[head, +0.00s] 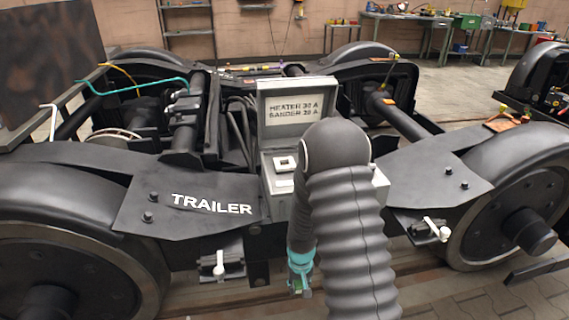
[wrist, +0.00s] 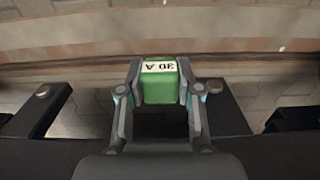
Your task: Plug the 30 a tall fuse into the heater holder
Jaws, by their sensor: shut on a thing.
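My gripper (wrist: 160,85) is shut on the green fuse (wrist: 160,91), whose white label reads "30 A" upside down in the wrist view. In the head view my gripper (head: 300,285) hangs low in front of the bogie frame, below the fuse box, with a bit of green at its tip. The grey fuse box (head: 268,142) stands on the bogie with its lid open. The lid label (head: 296,108) reads "HEATER 30 A" and "SANDER 20 A". A white holder with a dark opening (head: 285,163) shows inside the box. My arm hides the box's right part.
The dark bogie frame plate marked "TRAILER" (head: 212,204) lies left of the box. Wheels (head: 60,235) stand at both sides. White-handled fittings (head: 219,264) hang at the frame's front edge. Workbenches stand far behind. Paved floor lies in front of the bogie.

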